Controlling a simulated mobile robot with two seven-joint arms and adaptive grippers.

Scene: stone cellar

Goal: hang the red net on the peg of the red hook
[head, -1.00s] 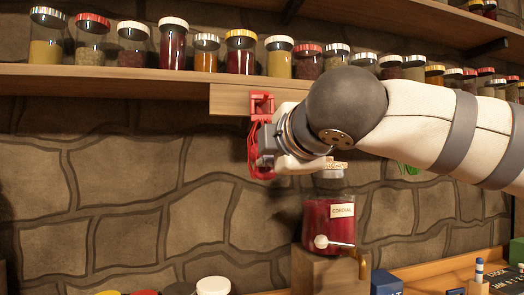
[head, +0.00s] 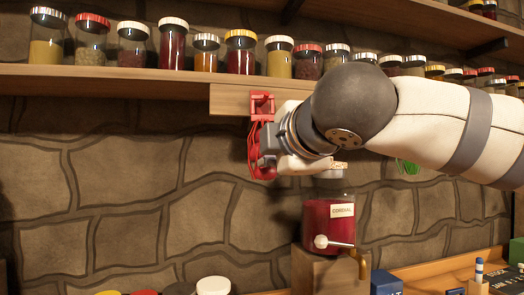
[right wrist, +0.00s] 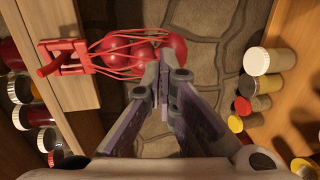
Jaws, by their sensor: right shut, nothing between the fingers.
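The red hook (head: 262,104) is fixed to the wooden board at the shelf's front edge. In the right wrist view the hook (right wrist: 62,58) shows its peg sticking out. The red net (head: 256,158) hangs just below the hook, partly hidden by my gripper. In the right wrist view the net (right wrist: 130,50) holds red balls, and its strands converge at the hook. I cannot tell for sure whether its loop is around the peg. My right gripper (head: 270,142) is beside the net. Its fingertips (right wrist: 166,88) are together and empty, close to the net. My left gripper is out of view.
A shelf (head: 150,82) full of lidded jars runs above. A cordial jar (head: 328,222) with a tap stands on a wooden block (head: 325,272) below my right arm. A green thing (head: 407,167) shows partly behind the arm. The stone wall at the left is clear.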

